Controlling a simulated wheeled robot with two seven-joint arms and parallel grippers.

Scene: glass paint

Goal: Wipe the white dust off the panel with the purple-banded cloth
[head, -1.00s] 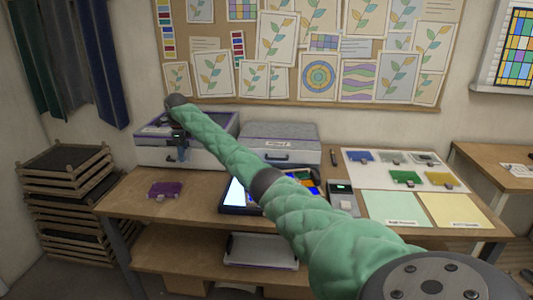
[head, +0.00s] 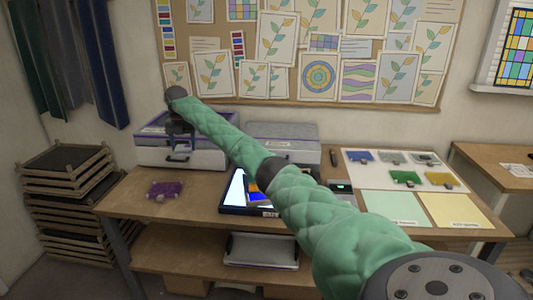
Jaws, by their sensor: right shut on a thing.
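My right arm reaches across from the lower right to the box at the back left. My right gripper (head: 180,128) points down over the top of this white box with a purple rim (head: 215,132). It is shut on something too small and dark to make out. I cannot tell whether that is the purple-banded cloth. A dark-framed panel (head: 236,190) lies mid-table, with a bright white area and blue and orange parts. My arm hides its right side, and I cannot make out dust on it. My left gripper is not in view.
A small purple item (head: 165,189) lies on the table's left. A grey-topped box (head: 290,133) stands at the back. A white mat (head: 378,172) holds blue, grey, green and yellow items. Green (head: 392,208) and yellow (head: 450,208) sheets lie at the right front.

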